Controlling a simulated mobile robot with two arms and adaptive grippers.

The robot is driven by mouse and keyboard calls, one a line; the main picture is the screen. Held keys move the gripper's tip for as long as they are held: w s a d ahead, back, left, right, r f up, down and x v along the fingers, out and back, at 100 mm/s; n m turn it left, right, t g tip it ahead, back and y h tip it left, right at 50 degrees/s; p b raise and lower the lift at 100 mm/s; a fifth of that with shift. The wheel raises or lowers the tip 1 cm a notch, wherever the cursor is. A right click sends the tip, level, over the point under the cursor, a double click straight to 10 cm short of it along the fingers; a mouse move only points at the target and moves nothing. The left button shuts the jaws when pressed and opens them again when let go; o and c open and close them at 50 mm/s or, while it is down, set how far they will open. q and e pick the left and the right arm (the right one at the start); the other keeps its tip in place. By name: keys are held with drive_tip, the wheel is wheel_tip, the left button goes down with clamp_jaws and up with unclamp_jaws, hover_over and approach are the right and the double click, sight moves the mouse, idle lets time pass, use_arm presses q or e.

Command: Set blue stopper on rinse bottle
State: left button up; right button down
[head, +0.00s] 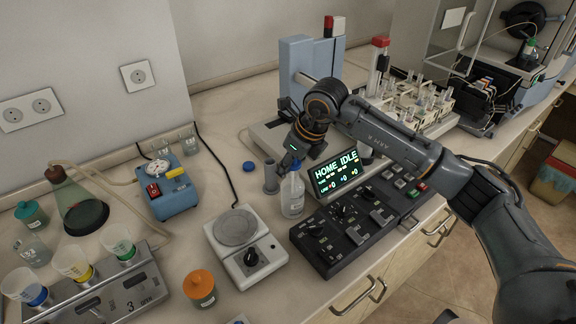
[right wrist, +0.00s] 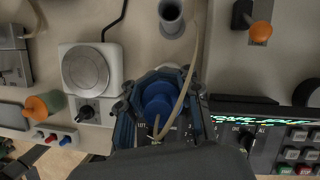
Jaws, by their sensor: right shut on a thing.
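The rinse bottle (head: 292,197) is a clear, labelled bottle standing upright on the counter, left of the lit display. My right gripper (head: 294,162) points down at the bottle's top. In the right wrist view the right gripper (right wrist: 160,110) is shut on the blue stopper (right wrist: 158,101), which has a thin, curved beige tube. In the head view the fingers hide most of the stopper, and I cannot tell whether it touches the bottle's mouth. The bottle is hidden under the gripper and stopper in the wrist view. My left gripper is not in view.
A hotplate (head: 236,229) is left, and the control panel (head: 340,229) is right. An orange-capped jar (head: 200,289) is front left.

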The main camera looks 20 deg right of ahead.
drive_tip(key=c, duration=0.8)
unclamp_jaws()
drive_tip(key=shift+f, duration=0.2)
drive_tip(key=shift+c, duration=0.2)
drive_tip(key=v, duration=1.2)
